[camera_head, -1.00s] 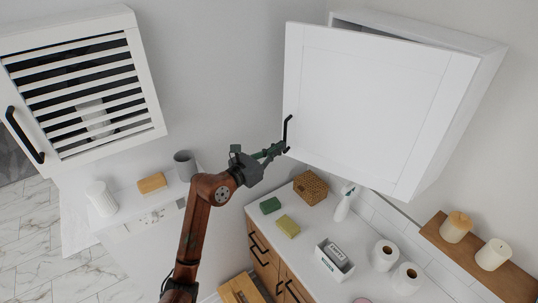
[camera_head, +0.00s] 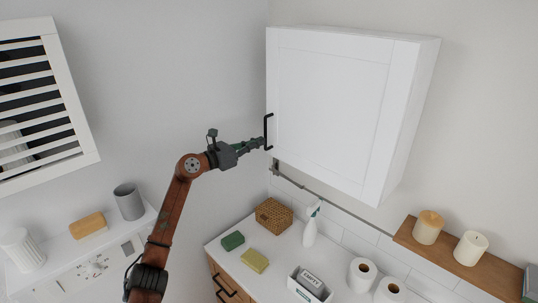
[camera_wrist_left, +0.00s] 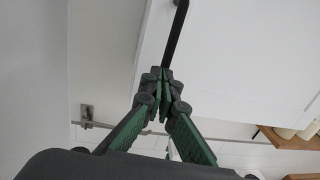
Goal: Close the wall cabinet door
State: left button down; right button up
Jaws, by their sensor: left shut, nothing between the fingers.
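The white wall cabinet door (camera_head: 328,112) lies flush with its cabinet body (camera_head: 408,125) in the head view, with no gap showing along its top. Its black bar handle (camera_head: 268,132) is at the door's left edge. My left gripper (camera_head: 260,143) is shut and empty, with its tips at the lower part of the handle. In the left wrist view the fingertips (camera_wrist_left: 164,75) meet just below the black handle (camera_wrist_left: 177,32); I cannot tell whether they touch it. My right gripper is not in view.
A counter below holds a wicker box (camera_head: 273,215), a spray bottle (camera_head: 311,226), sponges and paper rolls (camera_head: 362,274). A wooden shelf (camera_head: 450,262) with two candles is at the right. A slatted cabinet (camera_head: 42,100) hangs at the left. A towel rail (camera_head: 330,205) runs under the cabinet.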

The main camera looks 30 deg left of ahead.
pick_arm(q)
jog(key=v, duration=0.7)
jog(key=shift+a, duration=0.25)
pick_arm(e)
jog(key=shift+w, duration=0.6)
pick_arm(q)
jog(key=shift+s+r, duration=0.15)
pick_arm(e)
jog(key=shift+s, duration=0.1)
